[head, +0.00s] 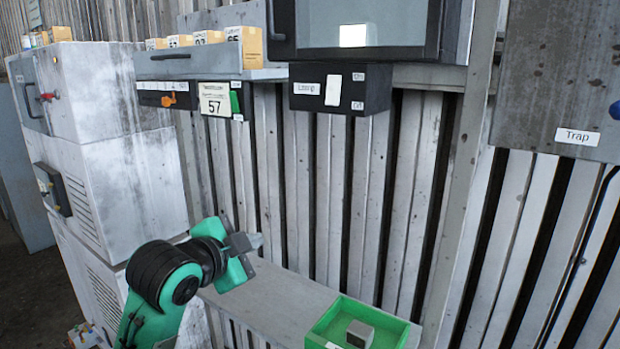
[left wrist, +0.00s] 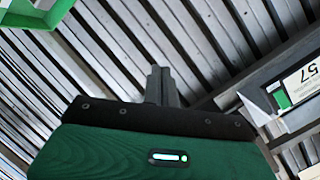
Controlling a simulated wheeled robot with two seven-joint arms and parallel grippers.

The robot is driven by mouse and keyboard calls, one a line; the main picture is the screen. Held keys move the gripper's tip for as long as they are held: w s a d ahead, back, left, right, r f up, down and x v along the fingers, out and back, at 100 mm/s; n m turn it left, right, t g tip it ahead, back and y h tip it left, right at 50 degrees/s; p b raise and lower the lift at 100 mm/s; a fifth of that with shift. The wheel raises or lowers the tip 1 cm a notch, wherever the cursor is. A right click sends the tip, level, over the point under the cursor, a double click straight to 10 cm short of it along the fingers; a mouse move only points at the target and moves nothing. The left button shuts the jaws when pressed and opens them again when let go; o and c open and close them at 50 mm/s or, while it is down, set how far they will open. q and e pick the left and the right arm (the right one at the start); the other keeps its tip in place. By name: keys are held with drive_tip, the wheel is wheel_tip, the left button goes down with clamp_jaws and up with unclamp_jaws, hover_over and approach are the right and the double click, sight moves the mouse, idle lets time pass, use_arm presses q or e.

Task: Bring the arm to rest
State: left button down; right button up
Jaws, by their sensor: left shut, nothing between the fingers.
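My left gripper (head: 250,242) is at the lower left of the head view, above the left end of a grey shelf. Its fingers are shut and empty, pointing right. In the left wrist view the shut fingers (left wrist: 161,86) show in front of the corrugated wall, touching nothing that I can see. My green and black left arm comes up from the bottom of the head view. My right gripper is not in either view.
A green tray (head: 398,331) with a grey block (head: 360,333) stands on the grey shelf (head: 275,301). Above are a shelf with several small boxes (head: 208,37), a label marked 57 (head: 215,101) and a black box (head: 375,88). Grey cabinets (head: 125,150) stand left. A Trap panel (head: 560,75) hangs right.

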use_arm(q)
drive_tip(key=s+a+f+n+g+y, duration=0.15)
drive_tip(key=s+f, duration=0.25)
drive_tip(key=f, duration=0.4)
drive_tip(key=s+a+f+n+g+y, duration=0.1)
drive_tip(key=s+a+f+n, duration=0.15)
drive_tip(key=f, duration=0.65)
drive_tip(key=s+a+f+n+g+y, duration=0.1)
drive_tip(key=s+a+f+n+g, duration=0.2)
drive_tip(key=f, duration=0.5)
drive_tip(key=s+a+f+n+g+y, duration=0.1)
drive_tip(key=s+a+f+n+g, duration=0.15)
drive_tip(key=s+f, duration=0.75)
drive_tip(key=s+a+f+n+g+y, duration=0.1)
drive_tip(key=s+a+f+n+g, duration=0.25)
drive_tip(key=s, duration=0.95)
wheel_tip(320, 180, down, 33)
drive_tip(key=s, duration=0.1)
drive_tip(key=s+a+f, duration=0.2)
drive_tip(key=s+f, duration=1.7)
drive_tip(key=shift+s+a+f+g+y, duration=0.25)
drive_tip(key=shift+a+g+y, duration=0.1)
drive_tip(key=shift+a, duration=0.05)
